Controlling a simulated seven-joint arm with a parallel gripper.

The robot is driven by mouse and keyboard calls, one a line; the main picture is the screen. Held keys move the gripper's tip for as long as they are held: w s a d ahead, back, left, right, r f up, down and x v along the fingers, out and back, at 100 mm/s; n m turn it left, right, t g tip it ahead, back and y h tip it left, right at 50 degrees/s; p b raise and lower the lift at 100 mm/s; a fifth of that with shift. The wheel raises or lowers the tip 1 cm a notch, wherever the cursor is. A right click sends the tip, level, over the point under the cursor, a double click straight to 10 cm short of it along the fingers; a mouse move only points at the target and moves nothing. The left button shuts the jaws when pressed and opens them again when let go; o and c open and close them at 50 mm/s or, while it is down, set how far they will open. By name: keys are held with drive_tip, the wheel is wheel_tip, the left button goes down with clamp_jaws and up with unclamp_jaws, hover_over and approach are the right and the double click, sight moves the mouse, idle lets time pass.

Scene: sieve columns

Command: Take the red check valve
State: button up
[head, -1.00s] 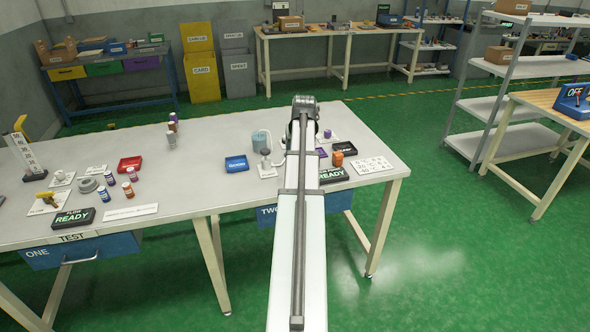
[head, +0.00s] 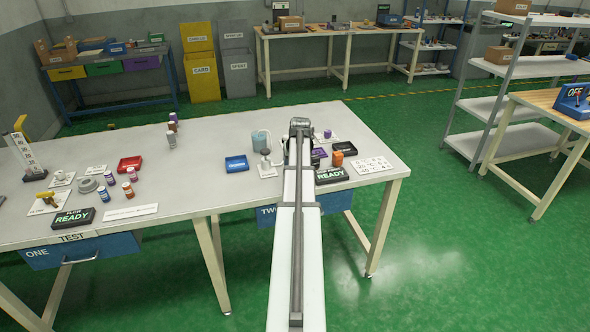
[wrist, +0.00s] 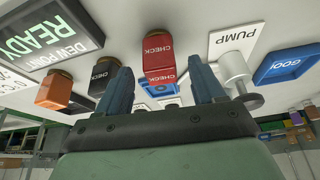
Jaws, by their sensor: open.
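The red check valve (wrist: 158,48) is a red block marked CHECK, with a brass-coloured end, in the middle of the wrist view. My gripper (wrist: 161,84) is open, its two blue-grey fingers pointing toward the red valve, with nothing gripped. The red valve shows beyond and between the fingertips; whether they touch it I cannot tell. A black valve (wrist: 101,76), also marked CHECK, is just left of the left finger. In the head view my arm hides the red valve and the gripper's fingers.
An orange valve (wrist: 55,91) and a READY display (wrist: 48,34) are on the left of the wrist view. A PUMP plate (wrist: 238,40) with a pale fitting and a blue GOOD tray (wrist: 286,64) are on the right.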

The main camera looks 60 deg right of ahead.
drive_tip(key=x, duration=0.3)
drive_tip(key=shift+f, duration=0.1)
drive_tip(key=shift+c, duration=0.2)
drive_tip(key=c, duration=1.1)
